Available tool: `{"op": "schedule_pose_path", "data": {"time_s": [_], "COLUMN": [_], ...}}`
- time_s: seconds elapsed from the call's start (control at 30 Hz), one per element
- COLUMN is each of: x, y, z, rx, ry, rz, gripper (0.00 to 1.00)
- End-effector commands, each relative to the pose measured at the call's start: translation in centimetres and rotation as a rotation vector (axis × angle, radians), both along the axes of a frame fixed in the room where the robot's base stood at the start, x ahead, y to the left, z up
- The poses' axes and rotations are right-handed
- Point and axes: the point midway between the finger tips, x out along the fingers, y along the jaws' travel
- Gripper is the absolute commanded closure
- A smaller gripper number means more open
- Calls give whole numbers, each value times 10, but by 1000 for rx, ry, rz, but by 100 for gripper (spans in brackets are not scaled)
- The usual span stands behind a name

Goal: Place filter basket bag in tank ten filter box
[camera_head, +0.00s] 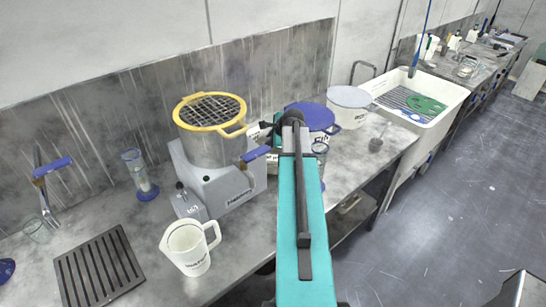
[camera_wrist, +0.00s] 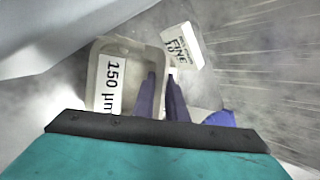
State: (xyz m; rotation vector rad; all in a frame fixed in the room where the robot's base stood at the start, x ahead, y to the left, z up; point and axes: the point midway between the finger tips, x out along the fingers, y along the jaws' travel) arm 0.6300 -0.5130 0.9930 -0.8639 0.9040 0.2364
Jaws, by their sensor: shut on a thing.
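In the wrist view, my gripper (camera_wrist: 161,76) has two purple fingers closed at the right wall of a beige, open-topped basket (camera_wrist: 101,48). The basket carries a white label reading "150 µm". One finger appears inside the wall and the other outside. Just beyond, at the upper right, is a white block or sign (camera_wrist: 183,45) reading "FINE" with what looks like "10" below. Whether the sign belongs to a filter box I cannot tell. In the head view, my teal arm hides my fingers and most of what lies behind them.
On the bench stand a grey machine (camera_head: 225,183) with a yellow-rimmed sieve (camera_head: 210,110), a white jug (camera_head: 190,248), a blue-lidded bucket (camera_head: 312,118) and a white-lidded bucket (camera_head: 349,103). A white sink (camera_head: 452,95) is beyond. The floor at right is mostly clear.

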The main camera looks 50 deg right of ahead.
Motion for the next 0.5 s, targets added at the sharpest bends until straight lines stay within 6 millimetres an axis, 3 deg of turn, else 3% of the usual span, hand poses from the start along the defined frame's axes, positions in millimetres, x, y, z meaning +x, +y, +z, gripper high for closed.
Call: {"op": "schedule_pose_path", "data": {"time_s": [0.5], "x": [0], "y": [0], "z": [11], "rx": [-2], "ry": [-1], "rz": [0], "gripper": [100]}}
